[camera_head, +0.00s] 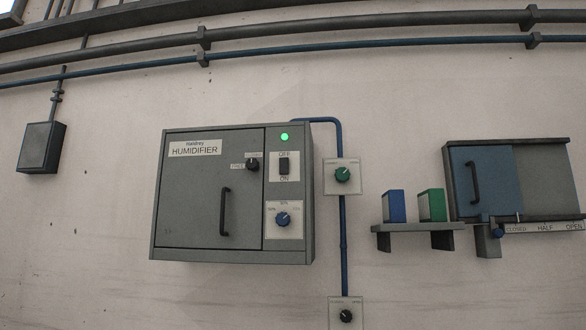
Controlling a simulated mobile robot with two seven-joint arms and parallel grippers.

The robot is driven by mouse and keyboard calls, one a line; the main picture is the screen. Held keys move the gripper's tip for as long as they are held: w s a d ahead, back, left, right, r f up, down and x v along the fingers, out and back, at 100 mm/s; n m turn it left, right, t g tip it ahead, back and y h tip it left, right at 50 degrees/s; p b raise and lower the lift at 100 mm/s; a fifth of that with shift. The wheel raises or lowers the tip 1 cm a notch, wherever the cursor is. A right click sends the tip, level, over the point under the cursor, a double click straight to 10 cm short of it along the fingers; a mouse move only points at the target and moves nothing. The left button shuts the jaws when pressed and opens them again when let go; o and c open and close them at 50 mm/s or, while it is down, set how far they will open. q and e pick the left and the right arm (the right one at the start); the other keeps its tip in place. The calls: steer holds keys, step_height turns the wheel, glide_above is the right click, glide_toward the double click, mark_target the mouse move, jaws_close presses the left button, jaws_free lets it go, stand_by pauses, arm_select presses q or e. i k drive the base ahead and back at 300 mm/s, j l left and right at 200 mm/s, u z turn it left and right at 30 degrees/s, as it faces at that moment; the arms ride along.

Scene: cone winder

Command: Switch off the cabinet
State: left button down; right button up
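The grey humidifier cabinet (208,195) is mounted on the wall left of centre, with its door shut. On its right panel a dark rocker switch (284,166) sits between the labels OFF above and ON below. Its exact tilt is too small to tell. A green lamp (284,137) is lit above the switch. A blue dial (283,219) is below it. The door has a small black knob (252,164) and a dark vertical handle (225,211). Neither of my grippers shows in the head view.
A green knob (342,174) and a black knob (346,316) sit on plates along a blue pipe right of the cabinet. A shelf (420,228) holds a blue box (394,206) and a green box (432,205). A sliding-door box (545,178) is at far right.

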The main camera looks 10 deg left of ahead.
mark_target(283, 161)
steer(key=i+z, duration=0.2)
steer(key=i, duration=0.25)
steer(key=i+j+z, duration=0.2)
steer(key=i, duration=0.2)
